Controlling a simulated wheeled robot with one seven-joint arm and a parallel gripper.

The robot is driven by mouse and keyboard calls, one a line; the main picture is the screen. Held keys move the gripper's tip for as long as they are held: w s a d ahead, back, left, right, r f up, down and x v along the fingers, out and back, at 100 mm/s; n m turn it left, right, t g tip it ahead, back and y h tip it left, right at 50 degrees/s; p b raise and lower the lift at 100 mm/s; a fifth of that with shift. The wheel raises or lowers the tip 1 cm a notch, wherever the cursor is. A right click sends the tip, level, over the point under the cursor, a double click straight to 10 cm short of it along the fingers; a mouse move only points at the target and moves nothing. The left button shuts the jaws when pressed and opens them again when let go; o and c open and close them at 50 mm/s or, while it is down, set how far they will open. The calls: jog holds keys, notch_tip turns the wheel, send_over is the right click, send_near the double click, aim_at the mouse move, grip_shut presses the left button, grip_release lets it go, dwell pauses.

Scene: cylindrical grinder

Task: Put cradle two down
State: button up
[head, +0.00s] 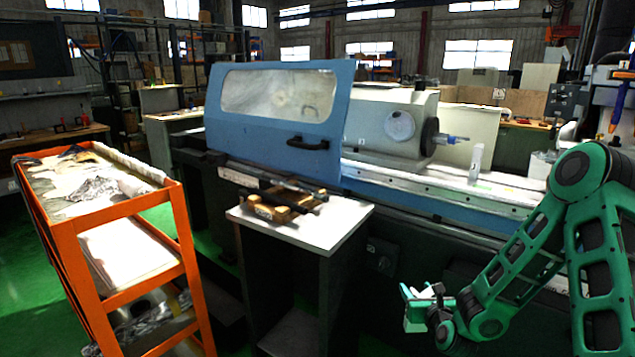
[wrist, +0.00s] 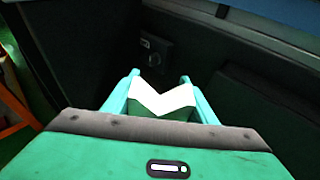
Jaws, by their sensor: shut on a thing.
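Cradle two appears to be the pale block with a V-shaped notch (wrist: 161,101) between my fingers in the wrist view. My gripper (wrist: 161,90) is shut on it, with a green finger on each side. In the head view my gripper (head: 408,297) is low at the right, in front of the machine and to the right of the small stand. The block there is small and partly covered by the fingers. It is held in the air, below the level of the stand's top. No label shows on it.
A small stand with a white top (head: 340,222) holds wooden blocks (head: 270,208) with dark bars. The blue and grey grinder (head: 380,185) runs behind it. An orange cart (head: 65,235) stands at the left. The front right part of the stand's top is clear.

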aim_at(426, 296)
jog(key=shift+d+f, duration=0.2)
jog(key=shift+f, duration=0.05)
jog(key=shift+r, duration=0.1)
dwell(0.3)
jog(key=v, duration=0.3)
jog(key=r+v, duration=0.1)
jog(key=v, duration=0.1)
jog(key=shift+s+a+r, duration=0.15)
jog(key=shift+s+a, duration=0.05)
grip_shut()
jog(key=shift+s+d, duration=0.15)
jog(key=shift+d, duration=0.05)
